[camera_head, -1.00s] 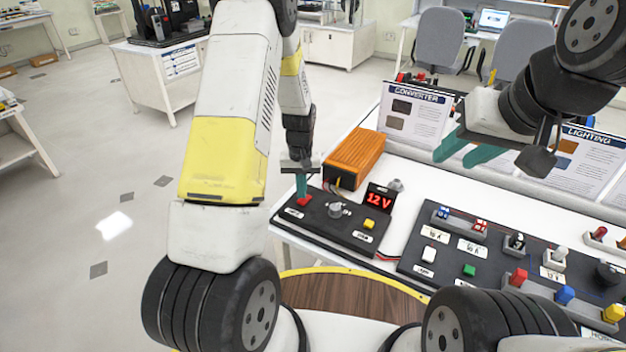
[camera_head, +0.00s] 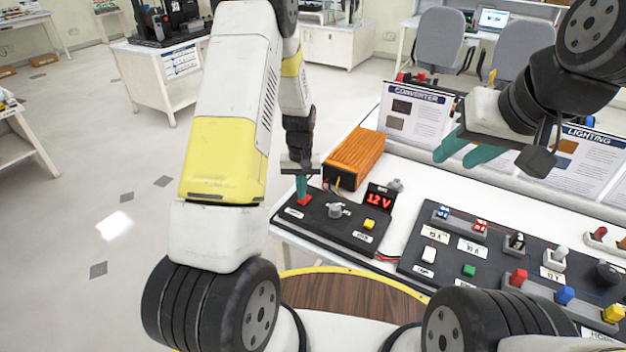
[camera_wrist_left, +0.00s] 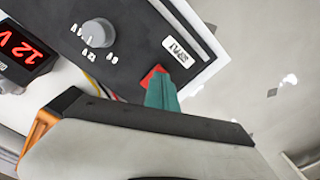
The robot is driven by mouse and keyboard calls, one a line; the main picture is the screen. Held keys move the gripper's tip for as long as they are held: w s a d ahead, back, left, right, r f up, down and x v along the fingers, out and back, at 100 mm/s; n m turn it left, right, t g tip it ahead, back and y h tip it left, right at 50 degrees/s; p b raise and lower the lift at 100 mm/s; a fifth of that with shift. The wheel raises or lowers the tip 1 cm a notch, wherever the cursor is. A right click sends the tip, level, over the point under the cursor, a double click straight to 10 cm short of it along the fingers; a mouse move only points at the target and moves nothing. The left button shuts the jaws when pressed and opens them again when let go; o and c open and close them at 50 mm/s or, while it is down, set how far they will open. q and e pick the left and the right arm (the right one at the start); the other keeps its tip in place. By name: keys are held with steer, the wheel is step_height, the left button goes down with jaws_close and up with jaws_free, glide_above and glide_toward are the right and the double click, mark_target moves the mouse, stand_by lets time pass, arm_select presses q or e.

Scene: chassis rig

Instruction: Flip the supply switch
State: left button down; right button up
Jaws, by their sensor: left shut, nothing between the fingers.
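The supply switch is a small red switch (camera_head: 304,201) at the left end of a black panel (camera_head: 324,225). It also shows in the left wrist view (camera_wrist_left: 154,74), beside a label that seems to read "SUPPLY". My left gripper (camera_head: 302,192) is shut and empty, pointing down with its teal fingertips at the red switch. In the left wrist view the fingertips (camera_wrist_left: 161,92) overlap the switch and hide part of it, and they appear to touch it. My right gripper (camera_head: 468,152) is open and empty, raised above the table on the right.
The panel also carries a grey knob (camera_head: 335,210), a yellow button (camera_head: 369,224) and a lit red "12 V" display (camera_head: 379,199). An orange converter box (camera_head: 355,158) stands behind it. A second black panel (camera_head: 450,250) with several switches lies to the right.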

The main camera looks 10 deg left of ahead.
arm_select(q)
steer(key=shift+f, duration=0.8)
stand_by(0.4)
steer(key=shift+r, duration=3.5)
